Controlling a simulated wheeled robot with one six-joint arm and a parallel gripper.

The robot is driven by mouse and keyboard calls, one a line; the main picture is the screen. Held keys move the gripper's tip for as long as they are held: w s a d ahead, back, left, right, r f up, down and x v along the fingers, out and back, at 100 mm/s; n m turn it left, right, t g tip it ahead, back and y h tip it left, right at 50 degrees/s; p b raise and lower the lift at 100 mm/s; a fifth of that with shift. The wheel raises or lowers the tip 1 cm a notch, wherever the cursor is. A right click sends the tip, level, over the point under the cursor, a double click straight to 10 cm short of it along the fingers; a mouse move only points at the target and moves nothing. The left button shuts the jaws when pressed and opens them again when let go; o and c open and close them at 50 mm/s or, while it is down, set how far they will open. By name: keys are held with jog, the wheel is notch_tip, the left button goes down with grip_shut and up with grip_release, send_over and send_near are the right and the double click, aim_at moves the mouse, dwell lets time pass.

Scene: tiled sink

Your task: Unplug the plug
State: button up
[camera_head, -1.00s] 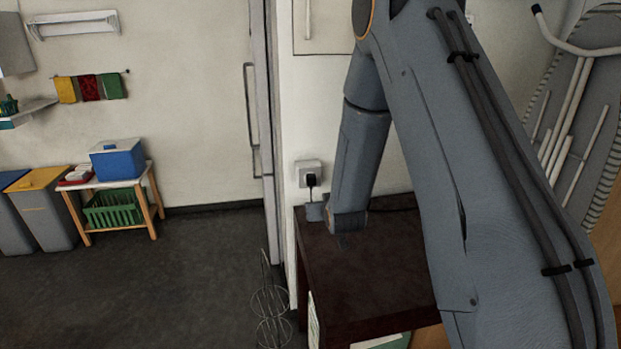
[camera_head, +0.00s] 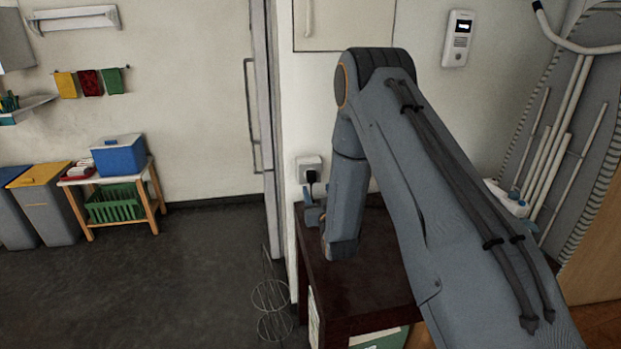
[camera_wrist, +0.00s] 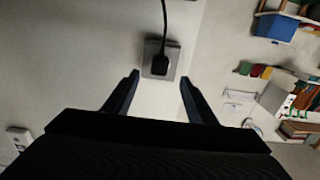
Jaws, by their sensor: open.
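The black plug (camera_head: 311,177) sits in a pale square wall socket (camera_head: 308,163) just above the dark brown table. In the wrist view the plug (camera_wrist: 160,65) is in the grey socket plate (camera_wrist: 149,52), with its black cord running up the picture. My gripper (camera_wrist: 158,85) is open and empty. Its two fingers point toward the socket, one on each side of the plug in the picture, with no contact visible. In the head view my gripper (camera_head: 314,204) is by the wall below the socket, partly hidden by my arm.
The dark table (camera_head: 350,286) lies under my arm. A wire rack (camera_head: 271,305) stands on the floor left of it. A wall intercom (camera_head: 458,38) and an ironing board (camera_head: 590,130) are to the right.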

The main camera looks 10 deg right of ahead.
aim_at(312, 178)
jog(key=shift+w+b, duration=2.05)
jog(key=shift+w, duration=2.2)
grip_shut()
jog(key=shift+s, duration=0.2)
jog(key=shift+s+p, duration=1.2)
jog(key=shift+s, duration=1.65)
